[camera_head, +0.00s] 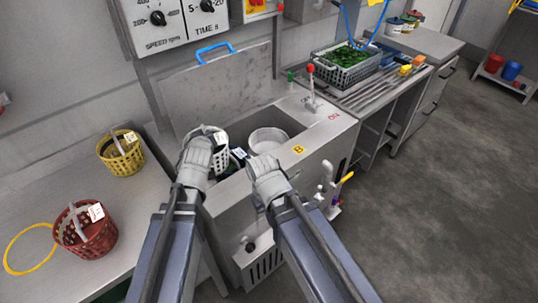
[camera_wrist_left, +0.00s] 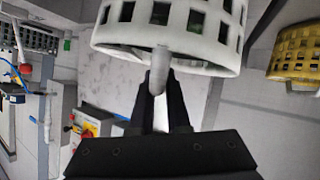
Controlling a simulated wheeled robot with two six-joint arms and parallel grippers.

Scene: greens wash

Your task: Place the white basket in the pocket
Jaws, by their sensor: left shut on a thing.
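The white basket (camera_head: 219,160) hangs from my left gripper (camera_head: 204,136) at the left part of the sink in the head view. In the left wrist view the white basket (camera_wrist_left: 170,28) fills the top, and my left gripper (camera_wrist_left: 161,88) is shut on its handle. My right gripper (camera_head: 264,166) is over the front rim of the sink, beside a round white pocket (camera_head: 268,138) in the basin. Whether my right gripper is open or shut does not show clearly. My left gripper hides part of the basket and the basin's left end.
A yellow basket (camera_head: 123,157) and a red basket (camera_head: 88,232) stand on the left counter near a yellow ring (camera_head: 28,250). A grey crate of greens (camera_head: 346,66) stands on the right drainboard. A lever with a red knob (camera_head: 311,85) rises behind the sink.

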